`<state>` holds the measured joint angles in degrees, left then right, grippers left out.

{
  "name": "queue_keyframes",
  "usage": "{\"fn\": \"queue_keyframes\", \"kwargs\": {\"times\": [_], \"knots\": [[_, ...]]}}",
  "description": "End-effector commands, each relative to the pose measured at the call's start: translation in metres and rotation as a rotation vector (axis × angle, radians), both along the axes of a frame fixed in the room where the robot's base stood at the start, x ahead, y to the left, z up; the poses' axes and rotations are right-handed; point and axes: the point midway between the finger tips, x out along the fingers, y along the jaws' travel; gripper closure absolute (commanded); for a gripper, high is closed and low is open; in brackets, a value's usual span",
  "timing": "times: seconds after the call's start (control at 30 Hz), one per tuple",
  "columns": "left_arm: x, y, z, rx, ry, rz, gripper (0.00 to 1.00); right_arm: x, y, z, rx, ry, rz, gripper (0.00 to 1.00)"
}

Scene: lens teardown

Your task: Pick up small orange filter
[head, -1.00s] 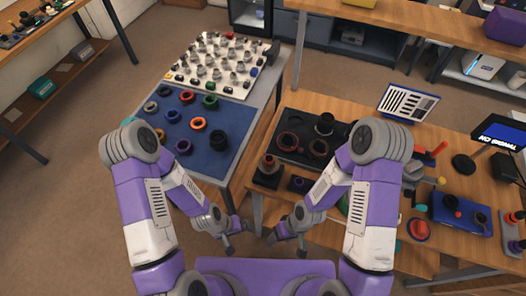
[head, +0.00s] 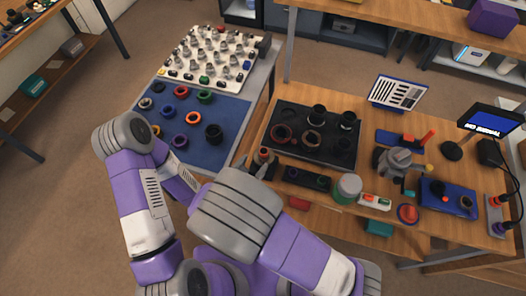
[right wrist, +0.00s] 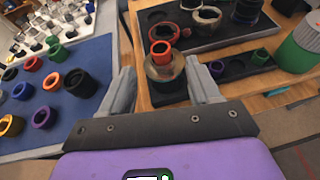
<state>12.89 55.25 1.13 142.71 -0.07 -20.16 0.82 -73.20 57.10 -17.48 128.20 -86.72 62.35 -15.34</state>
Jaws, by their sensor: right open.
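A small orange-red ring (right wrist: 161,48), which looks like the small orange filter, sits on top of a pale, dark-based cylinder (right wrist: 165,68) on a small black block (right wrist: 168,92). In the head view the ring (head: 264,152) shows at the left front of the workbench. My right gripper (right wrist: 160,68) is open, its fingers on either side of the cylinder, apart from it and empty. In the head view this gripper (head: 262,167) is beside the block, partly hidden by my arm. My left gripper is hidden behind my right arm.
A blue mat (head: 222,148) at left holds several coloured rings, one of them orange (head: 194,118). A black tray (head: 290,112) with dark lens parts lies behind the block. A slim black holder (head: 289,174) and a green-and-white jar (head: 347,188) stand to the right.

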Motion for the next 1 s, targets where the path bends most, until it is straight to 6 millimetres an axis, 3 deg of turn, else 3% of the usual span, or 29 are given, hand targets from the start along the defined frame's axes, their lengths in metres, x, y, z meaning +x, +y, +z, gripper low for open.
{"fn": "queue_keyframes", "kwargs": {"times": [0.5,0.8,1.0], "knots": [[0.0,0.0,-0.009,0.0,0.0,0.0,0.0,0.055,-0.027,-0.025,0.0,-0.001,-0.002,0.38],[0.0,0.0,-0.009,0.0,0.0,0.0,0.0,0.059,-0.029,-0.026,0.001,0.0,0.0,0.38],[0.0,0.0,-0.009,0.0,0.0,0.0,0.0,0.059,-0.029,-0.026,0.001,0.0,0.0,0.69]]}}
